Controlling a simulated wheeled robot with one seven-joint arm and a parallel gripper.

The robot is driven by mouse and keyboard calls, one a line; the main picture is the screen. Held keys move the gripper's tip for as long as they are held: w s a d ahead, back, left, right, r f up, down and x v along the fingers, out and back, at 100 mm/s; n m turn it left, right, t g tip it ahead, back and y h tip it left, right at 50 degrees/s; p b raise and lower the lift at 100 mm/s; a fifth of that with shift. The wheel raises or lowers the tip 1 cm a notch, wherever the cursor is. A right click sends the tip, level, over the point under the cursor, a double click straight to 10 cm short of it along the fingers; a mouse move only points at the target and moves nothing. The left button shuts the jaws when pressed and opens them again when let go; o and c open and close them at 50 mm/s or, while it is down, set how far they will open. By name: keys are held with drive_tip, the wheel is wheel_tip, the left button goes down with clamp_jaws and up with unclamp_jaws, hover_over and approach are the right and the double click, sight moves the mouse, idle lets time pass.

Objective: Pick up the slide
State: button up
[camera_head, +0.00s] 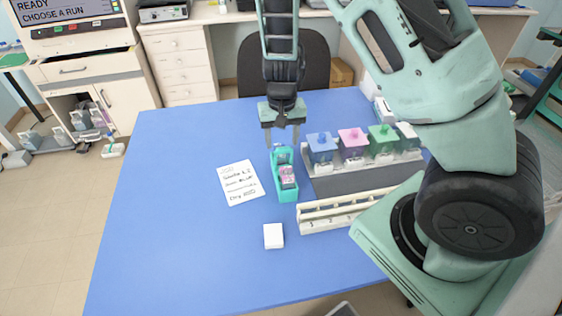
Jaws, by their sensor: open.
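A small slide with a pink patch (287,176) appears to sit in a narrow teal holder (280,194) near the middle of the blue table. It is small in this view, and its edges are hard to make out. My gripper (282,143) points down over the far end of the holder. Its two fingers are apart, and nothing shows between them. Whether the fingertips touch the holder cannot be told from this angle.
A handwritten note (240,183) lies left of the holder. A white block (273,236) and a slotted cream rack (318,214) are nearer. Several coloured staining jars, including a pink one (353,143), stand right on a grey tray. The table's left side (160,200) is clear.

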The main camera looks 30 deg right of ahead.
sight(281, 163)
drive_tip(key=shift+s+a+f+p, duration=0.1)
drive_tip(key=shift+f+p, duration=0.2)
drive_tip(key=shift+f, duration=1.1)
drive_tip(key=shift+a+f+p, duration=0.1)
drive_tip(key=shift+f+p, duration=0.2)
drive_tip(key=shift+f, duration=1.05)
drive_tip(key=shift+c, duration=0.3)
drive_tip(key=c, duration=1)
